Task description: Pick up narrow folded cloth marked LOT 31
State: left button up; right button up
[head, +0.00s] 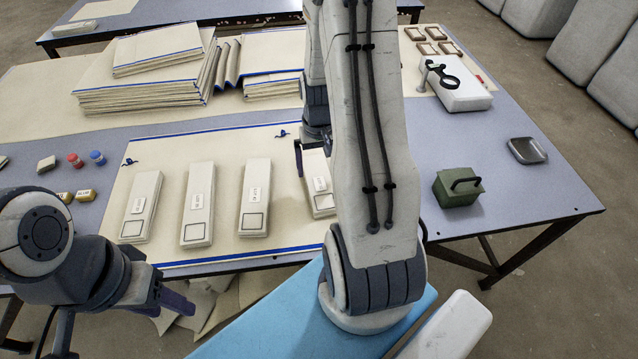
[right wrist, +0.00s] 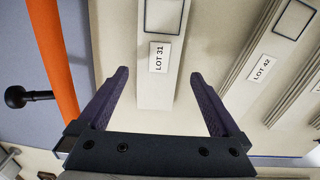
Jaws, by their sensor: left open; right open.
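The narrow folded cloth marked LOT 31 (right wrist: 155,98) is cream with a white label and a drawn square. It lies flat in the right wrist view, seen between the spread fingers of my right gripper (right wrist: 160,76). The fingers are open and not closed on it; their height above it is unclear. In the head view, my right arm partly covers the rightmost narrow cloth (head: 318,178), and one finger of my right gripper (head: 299,158) shows by its far end. My left gripper (head: 172,302) is open and empty at the near table edge, lower left.
Other narrow cloths (head: 255,197) lie in a row to the left; the neighbour is marked LOT 42 (right wrist: 256,82). Folded cloth stacks (head: 150,95) stand behind. A green box (head: 458,187) and a grey tray (head: 526,150) are right. An orange strip (right wrist: 60,50) shows in the right wrist view.

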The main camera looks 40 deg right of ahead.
aim_at(319, 180)
jog(key=f, duration=0.5)
jog(key=shift+w+d+f, duration=0.1)
jog(key=shift+d+f, duration=0.05)
jog(key=shift+d, duration=0.05)
jog(key=c, duration=1.2)
jog(key=shift+o, duration=0.2)
